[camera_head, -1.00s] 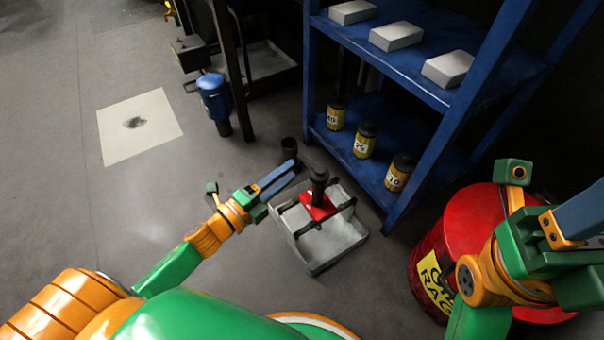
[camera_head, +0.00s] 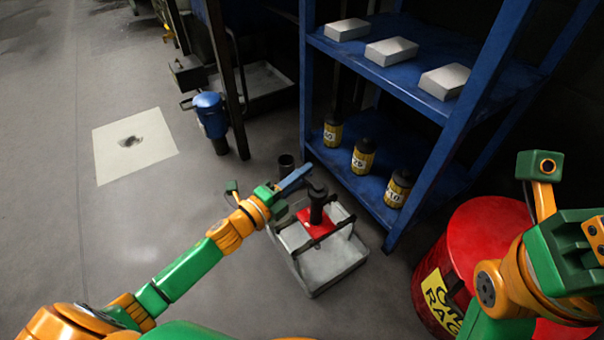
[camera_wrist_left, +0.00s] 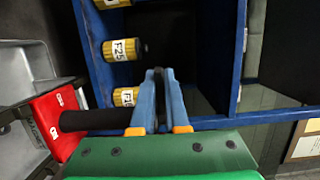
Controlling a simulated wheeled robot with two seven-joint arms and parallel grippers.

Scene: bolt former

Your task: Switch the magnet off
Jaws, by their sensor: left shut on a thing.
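The magnet is a red block with an upright black handle (camera_head: 317,208). Its red body (camera_head: 316,229) sits on dark bars over a grey metal tray (camera_head: 334,270). My left gripper (camera_head: 303,173) reaches the top of the black handle from the left, its blue fingers close together. In the left wrist view the fingers (camera_wrist_left: 158,76) are shut on the handle's end, and the red body (camera_wrist_left: 55,122) with white lettering is at the left. The fingers hide the gripped part. My right arm is at the right edge; its fingertips are out of view.
A blue shelf (camera_head: 390,65) stands behind, with grey blocks above and yellow-black canisters (camera_head: 362,158) below. A red drum (camera_head: 480,235) stands right of the tray.

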